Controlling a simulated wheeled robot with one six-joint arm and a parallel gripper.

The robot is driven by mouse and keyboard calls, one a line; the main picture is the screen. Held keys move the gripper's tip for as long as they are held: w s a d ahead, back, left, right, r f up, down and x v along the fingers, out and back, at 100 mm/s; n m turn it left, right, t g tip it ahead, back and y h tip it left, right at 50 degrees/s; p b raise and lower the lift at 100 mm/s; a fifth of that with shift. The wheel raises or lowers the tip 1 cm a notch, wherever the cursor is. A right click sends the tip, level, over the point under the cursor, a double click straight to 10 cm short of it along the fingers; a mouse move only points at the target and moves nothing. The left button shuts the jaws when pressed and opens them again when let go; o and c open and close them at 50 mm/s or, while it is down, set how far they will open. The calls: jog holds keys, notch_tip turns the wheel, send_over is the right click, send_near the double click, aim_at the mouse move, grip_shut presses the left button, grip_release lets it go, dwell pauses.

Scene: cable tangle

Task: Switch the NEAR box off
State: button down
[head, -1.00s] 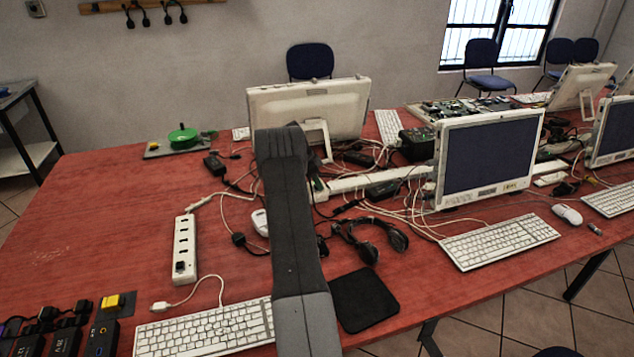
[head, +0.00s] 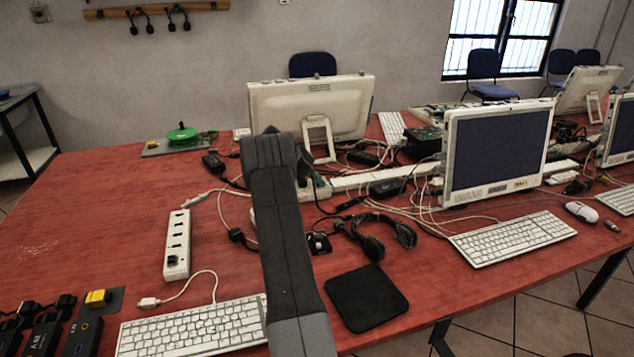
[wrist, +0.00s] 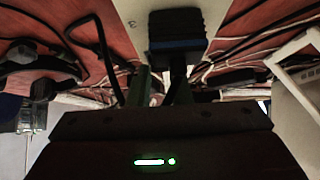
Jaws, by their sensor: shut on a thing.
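My gripper (wrist: 162,82) shows in the wrist view, its greenish fingers close to a black plug-like block with a blue band (wrist: 178,32). It is shut on this block, as far as I can tell; the contact is partly hidden. The block is in front of a white surface (wrist: 135,20). In the head view my own arm hides most of the gripper. A white power strip (head: 177,245) with a dark switch at its near end lies left of the arm. A yellow switch (head: 97,298) sits on a dark plate at the near left. I cannot tell which one is the near box.
Black boxes (head: 82,335) stand at the near left corner. A keyboard (head: 195,327), a black pad (head: 366,297), headphones (head: 378,235) and tangled cables surround the arm. Monitors (head: 498,150) stand at the right and back.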

jog(key=c, duration=1.3)
grip_release()
jog(key=v, duration=1.4)
jog(key=x, duration=1.3)
jog(key=shift+d+f, duration=0.2)
jog(key=shift+f, duration=0.05)
jog(key=shift+w+d+p, duration=0.15)
jog(key=shift+p, duration=0.5)
